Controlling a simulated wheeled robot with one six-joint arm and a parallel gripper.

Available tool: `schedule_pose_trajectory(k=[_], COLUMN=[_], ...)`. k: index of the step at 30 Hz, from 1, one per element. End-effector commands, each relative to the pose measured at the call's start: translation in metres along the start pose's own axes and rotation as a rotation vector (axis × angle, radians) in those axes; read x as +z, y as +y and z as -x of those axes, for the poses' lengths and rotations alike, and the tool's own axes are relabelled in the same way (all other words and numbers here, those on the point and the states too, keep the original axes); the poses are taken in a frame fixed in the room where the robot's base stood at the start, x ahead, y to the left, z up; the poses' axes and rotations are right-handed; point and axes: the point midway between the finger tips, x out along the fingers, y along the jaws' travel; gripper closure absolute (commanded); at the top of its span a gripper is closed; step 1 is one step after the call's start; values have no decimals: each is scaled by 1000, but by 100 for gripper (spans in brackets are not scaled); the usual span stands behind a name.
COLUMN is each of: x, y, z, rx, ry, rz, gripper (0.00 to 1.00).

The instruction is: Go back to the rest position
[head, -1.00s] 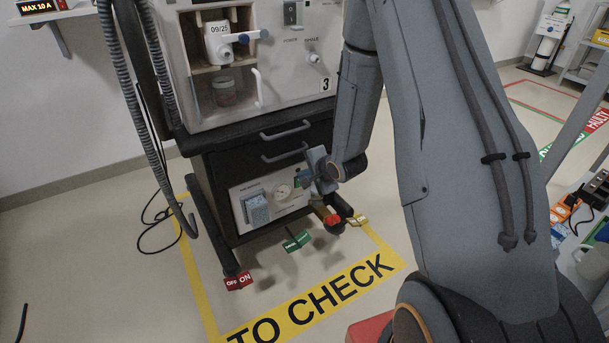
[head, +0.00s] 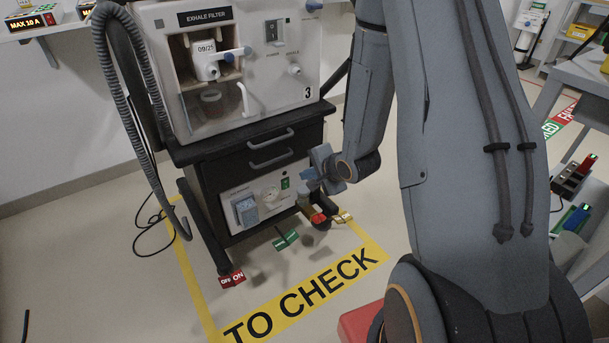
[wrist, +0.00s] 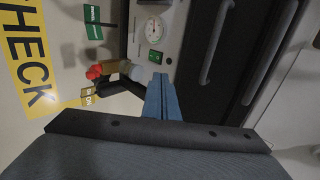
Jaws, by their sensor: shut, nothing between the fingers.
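My gripper (head: 314,178) is shut and empty, in front of the lower panel of the ventilator cart. In the wrist view its blue fingers (wrist: 162,98) lie together, pointing at the panel (wrist: 156,45) with a round gauge (wrist: 154,27) and a small green switch or label (wrist: 155,57). The fingertips appear close to the panel; whether they touch it I cannot tell. My arm (head: 465,130) reaches down from the top of the head view and hides part of the cart's right side.
The ventilator (head: 277,95), numbered 3, stands on the black cart (head: 190,154). Pedals with red (head: 232,279), green (head: 286,239) and yellow (head: 343,217) labels sit near the floor. A grey hose (head: 112,75) hangs at left. Yellow floor marking (head: 300,300) reads TO CHECK. Shelves stand at right.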

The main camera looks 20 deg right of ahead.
Motion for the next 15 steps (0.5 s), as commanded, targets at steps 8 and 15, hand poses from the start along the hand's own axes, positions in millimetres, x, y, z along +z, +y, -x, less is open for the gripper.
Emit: schedule_pose_trajectory(k=[8, 15], x=[1, 5], y=[0, -3], z=[0, 1], rx=[0, 7], ry=[-1, -2], rz=[1, 26], gripper=[100, 100])
